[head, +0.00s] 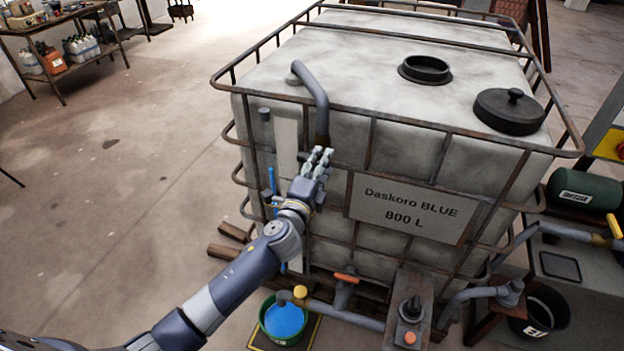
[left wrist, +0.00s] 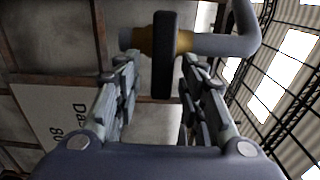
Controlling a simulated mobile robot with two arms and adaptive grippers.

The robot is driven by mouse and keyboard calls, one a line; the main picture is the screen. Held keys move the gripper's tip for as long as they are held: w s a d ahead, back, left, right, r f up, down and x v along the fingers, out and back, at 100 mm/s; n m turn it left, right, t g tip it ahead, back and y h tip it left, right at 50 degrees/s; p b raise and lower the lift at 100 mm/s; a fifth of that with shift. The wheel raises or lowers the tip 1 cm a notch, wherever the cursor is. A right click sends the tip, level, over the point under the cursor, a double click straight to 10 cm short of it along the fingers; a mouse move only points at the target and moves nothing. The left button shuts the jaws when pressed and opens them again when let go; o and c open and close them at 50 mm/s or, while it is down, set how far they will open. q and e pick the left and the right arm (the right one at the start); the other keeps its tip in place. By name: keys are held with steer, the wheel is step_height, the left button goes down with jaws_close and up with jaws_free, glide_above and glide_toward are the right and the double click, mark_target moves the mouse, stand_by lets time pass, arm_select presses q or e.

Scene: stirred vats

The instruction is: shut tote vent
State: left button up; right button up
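The tote (head: 390,75) is a big pale caged tank with a sign (head: 408,208) reading "Daskoro BLUE 800 L". A grey bent pipe (head: 312,88) runs down its front face; I take this for the vent line. In the left wrist view the pipe (left wrist: 225,44) carries a brass-coloured collar (left wrist: 181,42) and a dark flat handle (left wrist: 165,60), seen edge-on. My left gripper (head: 318,153) is at the pipe's lower end. In the left wrist view its fingers (left wrist: 163,75) are apart on both sides of the handle, with gaps showing. My right gripper is out of view.
On the tote's top are an open black-rimmed mouth (head: 426,69) and a black lid (head: 510,110). The cage's top rail (head: 400,122) runs above my gripper. Below are an orange-handled valve (head: 345,279) and a green bucket (head: 284,320) of blue liquid.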

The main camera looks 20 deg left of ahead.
arm_select(q)
steer(key=s, duration=1.1)
steer(key=shift+a, duration=0.25)
steer(key=s+a+f+n+g+b, duration=0.1)
steer(key=s+a+f+n+g, duration=0.2)
steer(key=f, duration=1)
steer(key=s+f+n+g+y+b, duration=0.1)
steer(key=s+f+n+g, duration=0.2)
steer(key=f, duration=1)
steer(key=s+a+f+n+g+b, duration=0.1)
steer(key=s+a+f+g, duration=0.3)
steer(key=f, duration=1)
steer(key=s+d+f+n+g+b, duration=0.15)
steer(key=s+f+n+g, duration=0.3)
steer(key=s+f, duration=1.4)
steer(key=s+f+n+g+b, duration=0.1)
steer(key=s+f+n, duration=0.1)
steer(key=s, duration=0.7)
steer(key=s+f+n+g, duration=0.1)
steer(key=s+f+n, duration=0.1)
steer(key=s, duration=0.8)
steer(key=shift+d+f+n+b, duration=0.15)
steer(key=shift+f+n+b, duration=0.2)
steer(key=shift+f, duration=0.5)
